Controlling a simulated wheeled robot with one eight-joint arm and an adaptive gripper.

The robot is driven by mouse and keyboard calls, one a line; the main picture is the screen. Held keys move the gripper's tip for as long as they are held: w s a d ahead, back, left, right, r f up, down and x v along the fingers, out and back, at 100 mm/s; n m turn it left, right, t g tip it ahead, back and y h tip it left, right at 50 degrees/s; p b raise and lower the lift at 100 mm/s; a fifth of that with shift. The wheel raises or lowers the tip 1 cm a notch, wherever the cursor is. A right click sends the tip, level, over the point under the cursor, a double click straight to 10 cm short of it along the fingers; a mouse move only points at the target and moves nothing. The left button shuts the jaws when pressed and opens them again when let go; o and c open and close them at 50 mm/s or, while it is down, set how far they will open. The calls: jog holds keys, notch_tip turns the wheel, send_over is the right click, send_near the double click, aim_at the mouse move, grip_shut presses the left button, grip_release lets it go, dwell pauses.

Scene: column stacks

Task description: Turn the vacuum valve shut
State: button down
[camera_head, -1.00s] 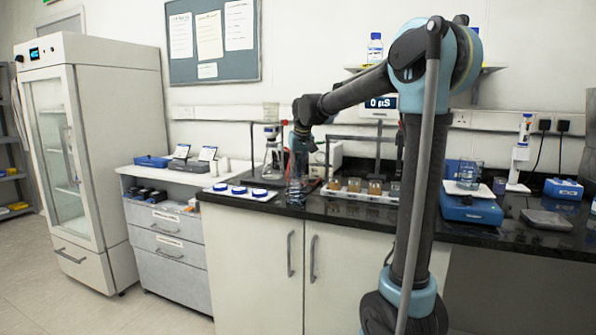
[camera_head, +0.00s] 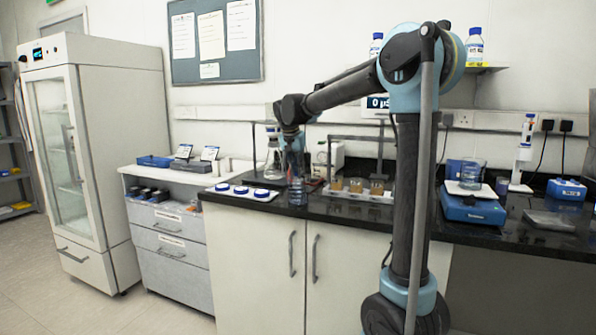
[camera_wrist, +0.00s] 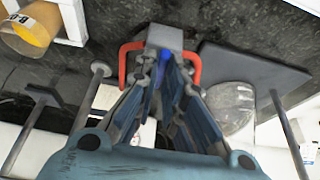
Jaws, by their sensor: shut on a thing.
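In the wrist view my gripper (camera_wrist: 164,68) points down at a grey block (camera_wrist: 165,37) with red curved pieces (camera_wrist: 131,62) on both sides, which I take for the vacuum valve. The fingers are close together, shut on a small blue part (camera_wrist: 162,52) at the block, which looks like the valve's handle. The fingers hide most of it, so its angle cannot be told. In the head view my wrist hangs over the black bench, and a clear bottle (camera_head: 297,192) stands in front of the fingertips and hides the valve.
A conical flask (camera_head: 273,160) on a stand is close beside the gripper; its glass also shows in the wrist view (camera_wrist: 230,108). A white rack (camera_head: 350,196) with brown-filled jars stands to the right. Blue-lidded dishes (camera_head: 241,190) lie to the left. Stand rods are close by.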

dwell(0.5)
jog(key=c, duration=1.7)
grip_release()
jog(key=v, duration=1.1)
jog(key=shift+s+r, duration=0.1)
jog(key=shift+r, duration=0.3)
